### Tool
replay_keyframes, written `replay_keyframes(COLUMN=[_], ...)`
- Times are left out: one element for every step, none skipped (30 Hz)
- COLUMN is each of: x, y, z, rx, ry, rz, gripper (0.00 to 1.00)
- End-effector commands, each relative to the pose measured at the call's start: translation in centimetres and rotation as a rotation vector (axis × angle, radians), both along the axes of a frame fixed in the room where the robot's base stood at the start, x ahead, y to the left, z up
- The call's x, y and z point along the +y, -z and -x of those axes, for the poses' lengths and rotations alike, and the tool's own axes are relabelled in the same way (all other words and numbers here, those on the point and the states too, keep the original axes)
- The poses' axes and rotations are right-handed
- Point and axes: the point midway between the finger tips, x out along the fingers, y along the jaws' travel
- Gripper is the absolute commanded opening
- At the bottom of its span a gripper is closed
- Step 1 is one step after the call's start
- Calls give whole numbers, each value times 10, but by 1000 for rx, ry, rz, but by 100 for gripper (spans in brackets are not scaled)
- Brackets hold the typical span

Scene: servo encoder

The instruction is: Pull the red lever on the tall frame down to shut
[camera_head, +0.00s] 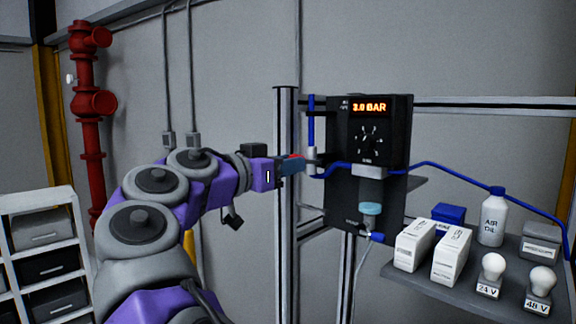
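The tall frame (288,215) is a metal profile post in the middle of the camera_head view. A small red piece (294,156), probably the red lever, shows at the top of my gripper's end, beside the post. Most of it is hidden by my gripper. My gripper (312,163) reaches in from the left at about the height of the blue air line. Its dark fingers point right, in front of the post. They overlap the red piece in the picture, but I cannot tell whether they touch or hold it. The finger gap is too small to make out.
A black panel (341,190) with a red "3.0 BAR" display (369,107) stands right of the post. A blue hose (440,167) runs rightward from it. A grey shelf (420,272) at lower right holds boxes, an "AIR OIL" bottle (493,220) and bulbs. Red pipes (90,150) stand left.

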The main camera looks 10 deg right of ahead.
Motion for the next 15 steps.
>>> replay_keyframes(x=[1,1,1,1,1,1,1,1,1,2,2,2,2,3,3], y=[0,-1,-1,-1,-1,0,0,1,3,4,6,8,10,11,14], z=[0,0,0,0,0,0,0,0,0,0,0,0,1,1,1], rx=[0,0,0,-1,-1,-1,-1,-1,-1,-1,-1,-1,-1,-1,-1], ry=[-3,-3,-3,-3,-3,-3,-3,-3,-3,-3,-3,-3,-3,-3,-3], rz=[0,0,0,1,1,1,1,1,1,1,1,1,1,1,1], gripper=[21,21,21,21,21,21,21,21,21,21,21,21,21,21,21])
